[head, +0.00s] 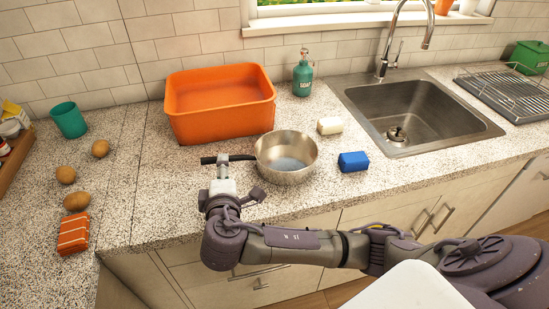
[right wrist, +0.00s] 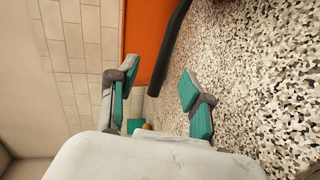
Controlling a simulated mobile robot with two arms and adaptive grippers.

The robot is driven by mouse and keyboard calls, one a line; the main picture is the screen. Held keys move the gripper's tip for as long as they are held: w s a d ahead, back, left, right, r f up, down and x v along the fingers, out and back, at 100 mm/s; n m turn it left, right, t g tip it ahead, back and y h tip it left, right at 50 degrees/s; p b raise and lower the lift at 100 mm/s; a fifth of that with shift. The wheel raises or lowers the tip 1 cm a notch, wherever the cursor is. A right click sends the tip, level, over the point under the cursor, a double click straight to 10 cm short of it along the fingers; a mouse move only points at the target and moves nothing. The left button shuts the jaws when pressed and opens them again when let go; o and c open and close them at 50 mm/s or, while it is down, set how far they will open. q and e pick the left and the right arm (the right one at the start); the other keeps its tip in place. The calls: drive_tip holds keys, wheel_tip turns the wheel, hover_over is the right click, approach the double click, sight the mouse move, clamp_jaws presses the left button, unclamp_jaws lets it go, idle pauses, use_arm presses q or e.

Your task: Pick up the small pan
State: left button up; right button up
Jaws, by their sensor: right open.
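The small pan (head: 287,158) is a round silver metal pan standing upright on the speckled counter, in front of the orange tub. Its dark handle (head: 214,160) points left, and it also shows in the right wrist view (right wrist: 170,45). My right gripper (head: 223,166) is at the handle, left of the bowl. In the right wrist view my right gripper (right wrist: 158,90) is open, with the handle reaching into the space between its teal-padded fingers. I cannot tell whether either finger touches it. My left gripper is not in view.
An orange tub (head: 220,103) stands behind the pan. A white block (head: 330,126) and a blue block (head: 353,162) lie to its right, before the sink (head: 408,112). A soap bottle (head: 303,76) stands behind.

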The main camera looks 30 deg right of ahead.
drive_tip(key=shift+w+d+f, duration=0.1)
drive_tip(key=shift+w+d, duration=0.1)
drive_tip(key=shift+w, duration=0.45)
drive_tip(key=shift+p+x, duration=0.45)
drive_tip(key=shift+x, duration=0.55)
drive_tip(key=shift+f+x, duration=0.2)
drive_tip(key=shift+x, duration=1.05)
drive_tip(key=shift+w+f, duration=0.1)
drive_tip(key=shift+w, duration=0.15)
drive_tip(key=shift+c, duration=0.2)
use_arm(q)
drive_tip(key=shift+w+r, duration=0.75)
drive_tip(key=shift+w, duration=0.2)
use_arm(e)
clamp_jaws()
